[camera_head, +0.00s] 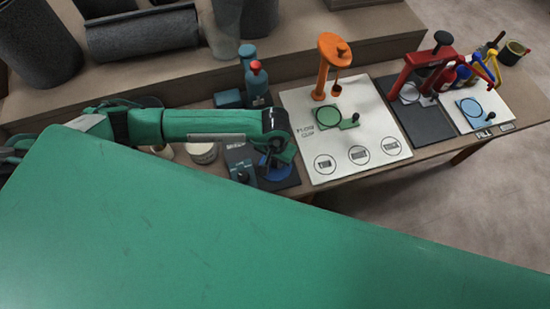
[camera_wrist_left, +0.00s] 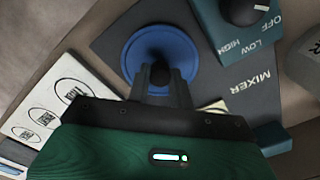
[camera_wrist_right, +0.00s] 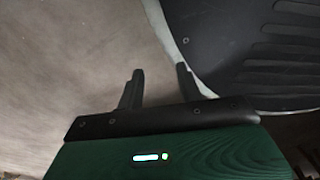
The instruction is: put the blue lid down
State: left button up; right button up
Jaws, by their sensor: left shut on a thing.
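The blue lid (camera_wrist_left: 160,52) is a round disc with a dark knob at its middle. My left gripper (camera_wrist_left: 161,84) is shut on that knob, over the dark mixer mat. My right gripper (camera_wrist_right: 158,78) is open and empty, over bare floor beside a dark rounded shape. It is not in the head view.
The mixer control box (camera_wrist_left: 238,25) with a black dial stands beside the lid. A white board (camera_head: 355,150) with an orange stand (camera_head: 324,65) and a green disc lies to the right. A large green surface (camera_head: 200,240) covers the front.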

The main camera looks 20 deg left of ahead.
pick_arm(q)
jog(key=shift+f, duration=0.1)
pick_arm(e)
jog(key=shift+f, duration=0.15)
pick_arm(q)
jog(key=o, duration=0.7)
jog(key=shift+o, duration=1.2)
pick_arm(e)
jog(key=shift+w+a+r, duration=0.1)
jog(key=shift+w+r, duration=0.2)
jog(key=shift+w, duration=0.2)
jog(key=shift+s, duration=0.1)
